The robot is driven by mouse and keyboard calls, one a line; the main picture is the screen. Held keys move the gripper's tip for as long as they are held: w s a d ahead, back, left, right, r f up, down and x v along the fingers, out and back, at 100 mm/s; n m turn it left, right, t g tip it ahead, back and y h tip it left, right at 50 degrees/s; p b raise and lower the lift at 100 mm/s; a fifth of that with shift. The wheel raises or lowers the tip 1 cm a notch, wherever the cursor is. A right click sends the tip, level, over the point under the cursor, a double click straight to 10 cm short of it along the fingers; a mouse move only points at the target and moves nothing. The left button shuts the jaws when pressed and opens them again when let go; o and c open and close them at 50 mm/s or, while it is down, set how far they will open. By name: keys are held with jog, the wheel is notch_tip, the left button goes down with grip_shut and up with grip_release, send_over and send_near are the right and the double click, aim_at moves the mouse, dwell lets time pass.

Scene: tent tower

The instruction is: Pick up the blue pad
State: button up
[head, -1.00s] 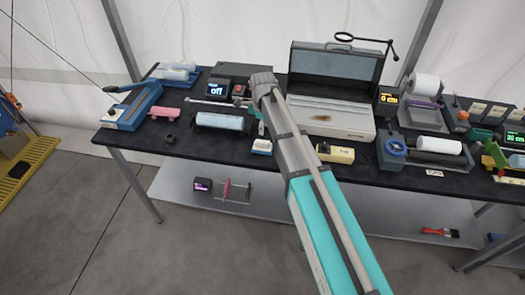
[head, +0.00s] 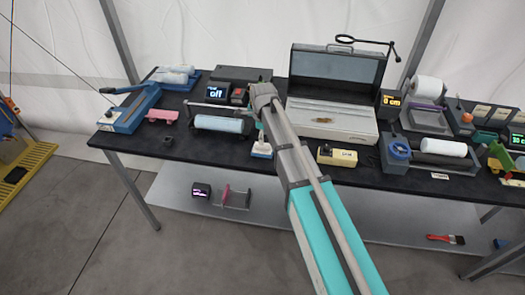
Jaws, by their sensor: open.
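A small block, pale on top with a blue lower edge, which looks like the blue pad (head: 262,152), lies near the front edge of the black table (head: 215,158). My gripper (head: 261,132) is just above and behind it, pointing down, with no visible object in it. The arm crosses the view from the lower right and partly hides the gripper. The fingers are small, and I cannot tell whether they touch the pad.
A light blue roll (head: 217,124) on a dark stand is left of my gripper. A yellow block (head: 338,157) is to the right. An open grey metal box (head: 330,128) stands behind. A pink block (head: 162,115) and a small black piece (head: 168,139) are further left.

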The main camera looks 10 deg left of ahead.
aim_at(263, 148)
jog(key=shift+f, duration=0.15)
jog(key=f+b, duration=0.3)
jog(key=shift+w+a, duration=0.1)
jog(key=shift+w, duration=0.15)
jog(key=shift+f+b, duration=1)
jog(key=shift+b, duration=0.1)
grip_shut()
